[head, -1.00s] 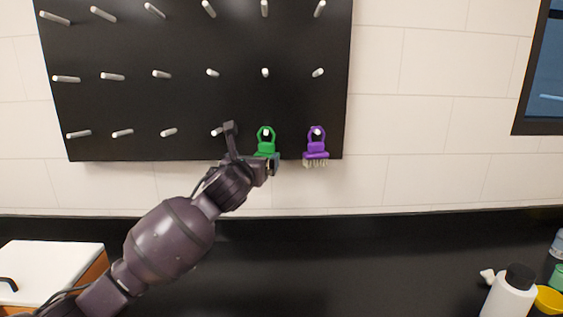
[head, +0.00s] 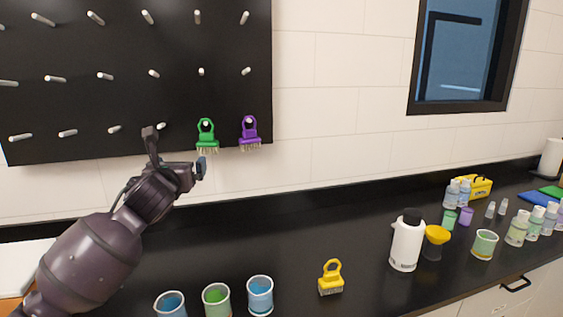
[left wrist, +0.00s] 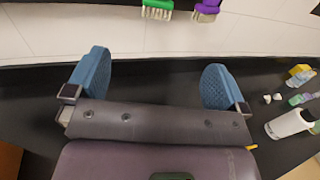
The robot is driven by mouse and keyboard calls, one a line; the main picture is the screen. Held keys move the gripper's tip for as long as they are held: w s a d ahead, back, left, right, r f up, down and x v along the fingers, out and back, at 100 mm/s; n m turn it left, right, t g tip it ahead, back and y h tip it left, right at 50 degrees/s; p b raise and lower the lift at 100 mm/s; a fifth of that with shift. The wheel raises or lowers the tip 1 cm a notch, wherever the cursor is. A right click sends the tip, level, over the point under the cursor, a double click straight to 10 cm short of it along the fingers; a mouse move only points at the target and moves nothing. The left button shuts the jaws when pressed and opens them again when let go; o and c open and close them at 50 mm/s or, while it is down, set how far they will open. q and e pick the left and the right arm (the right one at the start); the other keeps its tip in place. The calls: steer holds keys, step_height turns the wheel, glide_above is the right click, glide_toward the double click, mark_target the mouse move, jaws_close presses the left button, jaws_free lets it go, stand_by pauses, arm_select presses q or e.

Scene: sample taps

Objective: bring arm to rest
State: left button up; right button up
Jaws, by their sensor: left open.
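My left gripper (head: 177,152) is open and empty in front of the wall, just below and left of the green brush. In the left wrist view its two blue-padded fingers stand wide apart with nothing between them (left wrist: 156,82). The green brush (head: 206,133) hangs by its loop on a bottom-row peg of the black pegboard (head: 120,105). The purple brush (head: 249,135) hangs on the peg to its right. Both brushes' bristles show at the top of the left wrist view, beyond the fingers. My right gripper is not in view.
A yellow brush (head: 331,279) stands on the black counter (head: 300,235). Blue (head: 260,294) and green (head: 216,299) cups stand near the front. A white bottle (head: 406,241), a yellow-topped container (head: 436,241) and several small bottles are on the right. The counter's back middle is clear.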

arm_select(q)
steer(key=s+a+f+n+g, duration=0.1)
steer(key=s+f+n+g, duration=0.2)
steer(key=s+f+n, duration=0.75)
steer(key=s+a+f+n+g, duration=0.1)
steer(key=s+f+n+g, duration=0.45)
steer(key=f, duration=0.75)
steer(key=s+a+f+n+g, duration=0.1)
steer(key=s+f+n+g, duration=0.3)
steer(key=s+n, duration=0.85)
steer(key=s+a+f+n+g, duration=0.15)
steer(key=s+f+n, duration=0.55)
steer(key=s, duration=1.1)
steer(key=w+f+t+b, duration=0.1)
steer(key=w+f+t, duration=0.5)
steer(key=f, duration=0.5)
steer(key=shift+w+d+f+m+t, duration=0.3)
steer(key=shift+w+m+t, duration=0.1)
steer(key=shift+t, duration=0.4)
